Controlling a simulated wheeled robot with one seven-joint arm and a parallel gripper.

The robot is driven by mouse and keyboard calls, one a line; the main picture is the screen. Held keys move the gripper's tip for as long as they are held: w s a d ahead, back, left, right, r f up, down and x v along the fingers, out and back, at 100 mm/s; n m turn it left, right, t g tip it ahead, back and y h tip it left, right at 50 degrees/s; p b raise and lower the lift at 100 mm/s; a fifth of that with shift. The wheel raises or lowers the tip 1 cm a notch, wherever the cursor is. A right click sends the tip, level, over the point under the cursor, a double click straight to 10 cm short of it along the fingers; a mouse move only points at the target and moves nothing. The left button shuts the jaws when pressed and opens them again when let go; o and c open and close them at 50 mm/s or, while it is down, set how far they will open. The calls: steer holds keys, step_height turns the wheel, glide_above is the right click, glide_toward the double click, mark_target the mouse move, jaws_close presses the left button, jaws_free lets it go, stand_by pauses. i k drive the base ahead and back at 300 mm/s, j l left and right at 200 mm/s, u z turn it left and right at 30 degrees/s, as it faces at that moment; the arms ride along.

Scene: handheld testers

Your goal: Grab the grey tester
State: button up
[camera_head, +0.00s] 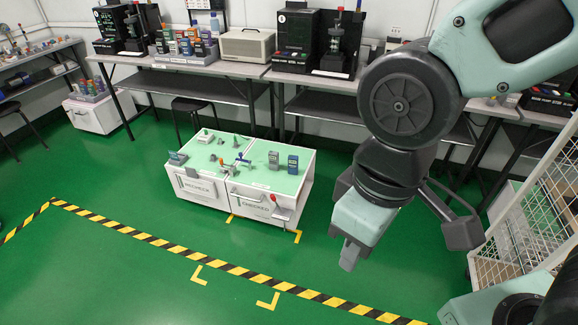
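A small grey tester (273,160) stands upright on the green top of the low white cabinet (225,213), toward its right side. A blue tester (293,164) stands just right of it, with a small gap between them. Another dark grey device (177,158) sits at the cabinet's left end. My gripper (349,257) hangs in front and to the right of the cabinet, pointing down and well apart from the grey tester.
Several small tools and fittings (228,165) lie mid-cabinet. Behind it, a long bench (185,66) carries several coloured testers and machines. A white mesh cage (515,230) stands at the right. Yellow-black tape (180,251) crosses the open green floor in front.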

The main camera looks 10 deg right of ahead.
mark_target(273, 157)
steer(key=i+j, duration=0.3)
steer(key=i+j+z, duration=0.15)
steer(key=i+j, duration=0.4)
steer(key=j, duration=0.2)
steer(key=i+j+z, duration=0.1)
steer(key=i+j, duration=0.2)
steer(key=i+j+z, duration=0.1)
steer(key=i+j, duration=0.15)
steer(key=j, duration=0.2)
steer(key=i+j, duration=0.25)
steer(key=j, duration=0.15)
steer(key=i+j+z, duration=0.1)
steer(key=i+j, duration=0.15)
steer(key=j, duration=0.15)
